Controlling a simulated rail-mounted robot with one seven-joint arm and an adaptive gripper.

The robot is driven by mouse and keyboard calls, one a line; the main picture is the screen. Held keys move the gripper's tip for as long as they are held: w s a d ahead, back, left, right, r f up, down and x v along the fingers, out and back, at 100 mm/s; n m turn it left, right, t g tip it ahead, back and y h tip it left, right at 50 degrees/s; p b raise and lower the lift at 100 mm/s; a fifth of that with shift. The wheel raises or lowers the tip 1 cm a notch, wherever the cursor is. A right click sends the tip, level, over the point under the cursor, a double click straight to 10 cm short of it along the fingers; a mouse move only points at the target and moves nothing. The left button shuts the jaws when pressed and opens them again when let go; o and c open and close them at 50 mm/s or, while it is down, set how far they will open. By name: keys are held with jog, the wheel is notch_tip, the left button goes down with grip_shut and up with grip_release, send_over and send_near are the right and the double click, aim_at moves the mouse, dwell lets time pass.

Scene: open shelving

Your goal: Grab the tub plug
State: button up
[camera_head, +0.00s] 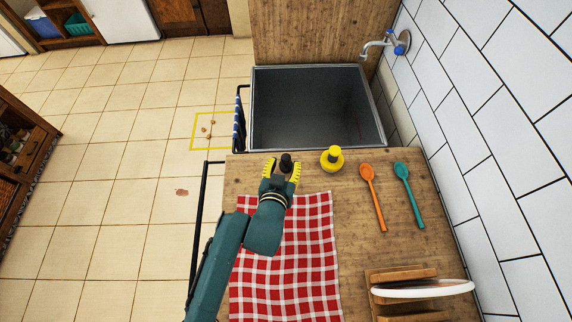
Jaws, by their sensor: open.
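My gripper (282,170), with yellow fingertips, is open over the wooden counter near the sink. A small dark object with a black rounded top (286,160) shows between its fingers; its lower part is partly hidden, and I cannot tell whether the fingers touch it. A yellow round piece with a knob and a dark band (332,158) stands on the counter just right of the gripper, apart from it. I cannot tell for sure which of these two is the tub plug.
A deep grey sink (257,108) lies beyond the counter, with a tap (378,44) on the tiled wall. An orange spoon (373,196) and a teal spoon (408,194) lie to the right. A red checked cloth (312,250) and a rack with a white plate (422,289) are nearer.

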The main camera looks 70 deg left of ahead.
jog(key=x, duration=0.2)
jog(key=b+x, duration=0.1)
jog(key=x, duration=0.4)
jog(key=shift+f+b, duration=0.3)
jog(key=shift+f, duration=0.05)
jog(key=shift+s, duration=0.1)
jog(key=shift+c, duration=0.2)
grip_shut()
